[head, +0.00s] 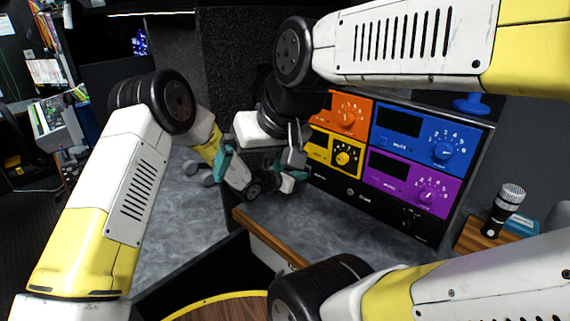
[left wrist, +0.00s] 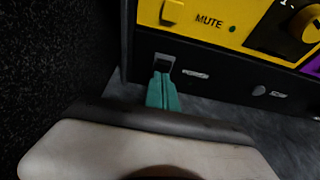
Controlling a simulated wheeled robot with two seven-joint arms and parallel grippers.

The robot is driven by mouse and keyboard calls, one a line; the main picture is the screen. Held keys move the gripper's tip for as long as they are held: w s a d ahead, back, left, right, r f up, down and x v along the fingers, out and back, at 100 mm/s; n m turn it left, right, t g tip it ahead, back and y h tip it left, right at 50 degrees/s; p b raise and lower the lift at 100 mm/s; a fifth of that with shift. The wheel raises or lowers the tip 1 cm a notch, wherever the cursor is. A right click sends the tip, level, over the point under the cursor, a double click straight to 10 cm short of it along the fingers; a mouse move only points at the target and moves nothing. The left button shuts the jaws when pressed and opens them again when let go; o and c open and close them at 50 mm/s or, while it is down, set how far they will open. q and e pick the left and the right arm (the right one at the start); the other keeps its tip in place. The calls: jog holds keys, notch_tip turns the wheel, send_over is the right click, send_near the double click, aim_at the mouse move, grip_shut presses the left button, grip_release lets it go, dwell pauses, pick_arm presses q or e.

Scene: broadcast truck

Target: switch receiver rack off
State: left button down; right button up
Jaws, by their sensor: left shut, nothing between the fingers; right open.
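The receiver rack (head: 375,205) is a black case with orange, blue, yellow and purple modules, standing on the grey counter. In the left wrist view, its black lower strip (left wrist: 222,83) carries a small rocker switch (left wrist: 163,61) at the left end, below the yellow module. My left gripper (head: 298,175) is at the rack's lower left corner. Its teal fingertips (left wrist: 163,92) are shut and empty, right at the switch's lower edge; I cannot tell whether they touch it. They partly cover the switch. My right gripper (head: 200,174) is open and empty over the counter, left of the rack.
A microphone (head: 506,203) stands right of the rack. A blue knob-like object (head: 470,103) sits on the rack's top. My two arms cross close together in front of the rack's left side. The grey counter (head: 180,235) is clear at the left. A dark wall rises behind.

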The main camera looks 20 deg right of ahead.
pick_arm(q)
jog(key=shift+v, duration=3.5)
jog(key=s+a+r+m+g, duration=0.2)
jog(key=s+a+r+m, duration=0.3)
jog(key=r, duration=0.5)
jog(key=s+a+r+m+g, duration=0.2)
jog(key=s+a+r+m, duration=0.2)
jog(key=a+r+m, duration=0.45)
jog(key=s+a+r+m+t+y, duration=0.1)
jog(key=s+a+m+y, duration=0.2)
jog(key=a, duration=0.7)
jog(key=s+a+r+m+t+y, duration=0.2)
jog(key=s+a, duration=0.5)
jog(key=a, duration=0.4)
jog(key=s+a+r+m+t+y, duration=0.1)
jog(key=s+a+m+y, duration=0.3)
jog(key=a, duration=0.7)
jog(key=shift+s+a+r+t+y, duration=0.25)
jog(key=shift+s+t+y, duration=0.3)
jog(key=shift+y, duration=0.35)
jog(key=shift+m, duration=0.25)
